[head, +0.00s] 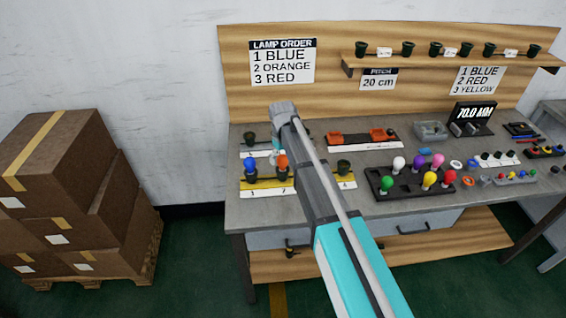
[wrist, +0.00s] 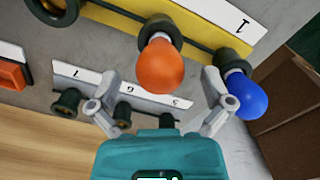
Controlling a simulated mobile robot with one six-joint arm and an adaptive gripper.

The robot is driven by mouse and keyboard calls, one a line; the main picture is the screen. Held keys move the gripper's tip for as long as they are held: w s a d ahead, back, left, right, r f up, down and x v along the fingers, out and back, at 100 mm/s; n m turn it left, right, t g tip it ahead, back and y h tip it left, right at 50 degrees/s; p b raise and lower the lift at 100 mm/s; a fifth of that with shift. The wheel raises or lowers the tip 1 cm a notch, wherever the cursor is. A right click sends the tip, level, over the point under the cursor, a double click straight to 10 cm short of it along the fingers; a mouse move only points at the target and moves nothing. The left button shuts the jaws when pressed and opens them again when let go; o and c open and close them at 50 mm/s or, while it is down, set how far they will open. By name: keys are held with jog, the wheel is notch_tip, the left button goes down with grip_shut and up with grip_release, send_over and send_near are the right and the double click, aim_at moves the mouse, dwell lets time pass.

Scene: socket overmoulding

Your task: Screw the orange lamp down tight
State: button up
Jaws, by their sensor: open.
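The orange lamp (wrist: 160,66) stands in a dark socket (wrist: 161,30) on the yellow strip in the wrist view. It also shows in the head view (head: 282,162), beside the blue lamp (head: 251,171). How deep its thread sits is hidden. My gripper (wrist: 153,92) is open and empty, its fingers spread either side of the lamp's bulb and apart from it. The right finger is close to the blue lamp (wrist: 246,95) in the wrist view. In the head view my gripper is mostly hidden by my arm.
The yellow strip (head: 268,188) has an empty socket (head: 344,167) at its right. A white-labelled rail (wrist: 145,92) with several small dark sockets lies behind. A black tray (head: 385,192) of coloured lamps stands to the right. Cardboard boxes (head: 70,190) are stacked left of the bench.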

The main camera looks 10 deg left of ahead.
dwell(0.5)
jog(key=c, duration=1)
jog(key=shift+m, duration=2.1)
jog(key=shift+c, duration=0.2)
jog(key=shift+m, duration=0.3)
jog(key=shift+m, duration=0.6)
jog(key=o, duration=1)
jog(key=shift+o, duration=0.2)
